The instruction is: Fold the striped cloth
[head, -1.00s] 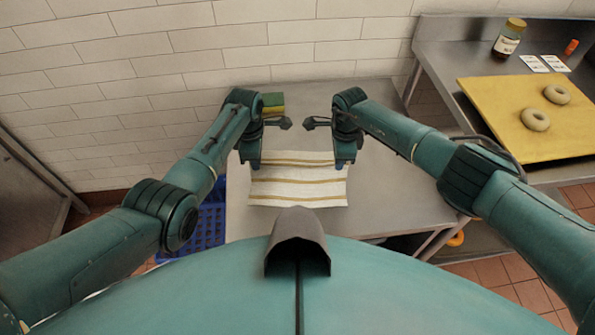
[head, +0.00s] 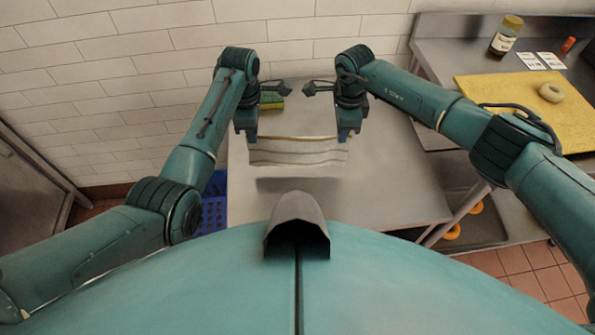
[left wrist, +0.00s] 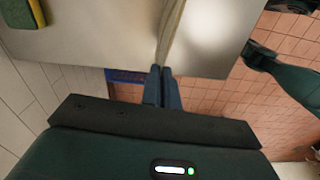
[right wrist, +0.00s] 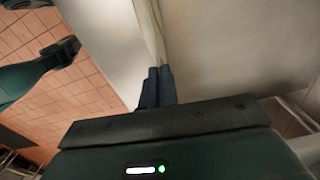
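The striped cloth (head: 297,151), white with tan stripes, hangs above the steel table between my two grippers, and its shadow lies on the table below it. My left gripper (head: 246,137) is shut on the cloth's upper left corner. In the left wrist view its fingers (left wrist: 162,88) meet on the cloth's edge (left wrist: 172,32). My right gripper (head: 346,137) is shut on the upper right corner. In the right wrist view its fingers (right wrist: 157,86) close on the cloth's edge (right wrist: 150,30). The cloth's far side is hidden.
A green and yellow sponge (head: 271,100) lies on the steel table (head: 390,190) behind the left gripper. A blue crate (head: 212,217) stands below at left. At right, another counter holds a yellow board (head: 500,100) with a bagel (head: 551,92) and a jar (head: 506,36). The table's front is clear.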

